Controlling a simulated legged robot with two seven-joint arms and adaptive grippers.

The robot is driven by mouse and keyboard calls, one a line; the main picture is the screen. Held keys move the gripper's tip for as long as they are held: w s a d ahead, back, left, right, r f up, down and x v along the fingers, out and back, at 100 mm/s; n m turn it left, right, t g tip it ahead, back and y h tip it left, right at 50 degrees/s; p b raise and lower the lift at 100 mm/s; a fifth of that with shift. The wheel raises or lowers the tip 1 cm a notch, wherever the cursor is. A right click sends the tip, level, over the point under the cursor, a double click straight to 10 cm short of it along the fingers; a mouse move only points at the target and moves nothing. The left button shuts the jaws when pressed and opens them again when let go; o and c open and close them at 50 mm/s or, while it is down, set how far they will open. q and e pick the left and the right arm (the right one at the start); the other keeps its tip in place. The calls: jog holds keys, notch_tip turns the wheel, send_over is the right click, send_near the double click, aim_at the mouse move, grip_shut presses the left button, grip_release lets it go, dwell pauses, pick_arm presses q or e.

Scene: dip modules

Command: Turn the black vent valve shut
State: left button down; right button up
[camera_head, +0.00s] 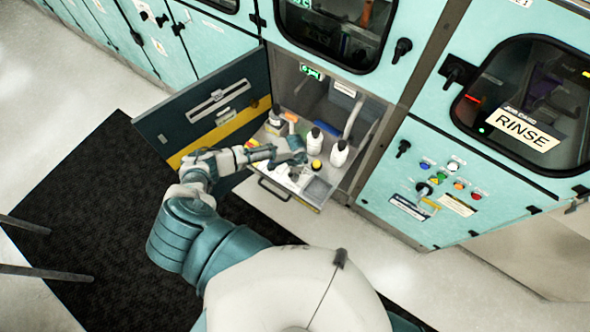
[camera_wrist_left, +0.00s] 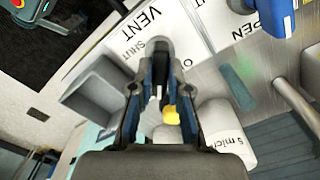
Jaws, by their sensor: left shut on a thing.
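My left gripper (camera_head: 291,152) is inside the open cabinet, above the pull-out shelf, at the end of my arm. In the left wrist view its two fingers (camera_wrist_left: 160,75) are closed in around a dark piece (camera_wrist_left: 157,48) beside the white VENT label (camera_wrist_left: 172,22). This piece looks like the black vent valve, but the fingers hide most of it. The word SHUT is printed near the left fingertip, and part of OPEN shows on a label to the right. In the head view the valve cannot be made out. My right gripper is not in view.
The shelf (camera_head: 312,193) holds several bottles, including a white one with a black cap (camera_head: 339,154). In the left wrist view a blue part (camera_wrist_left: 268,18) and a white "5 micron" cylinder (camera_wrist_left: 226,137) are close by.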

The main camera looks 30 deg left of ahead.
pick_arm(q)
jog(key=m+p, duration=0.1)
jog(key=m, duration=0.3)
jog(key=shift+s+m, duration=0.15)
jog(key=shift+m, duration=0.25)
jog(key=m, duration=0.5)
jog(key=shift+m, duration=0.3)
jog(key=c, duration=1.1)
grip_release()
jog(key=shift+a+f, duration=0.1)
jog(key=r, duration=1.2)
jog(key=shift+w, duration=0.2)
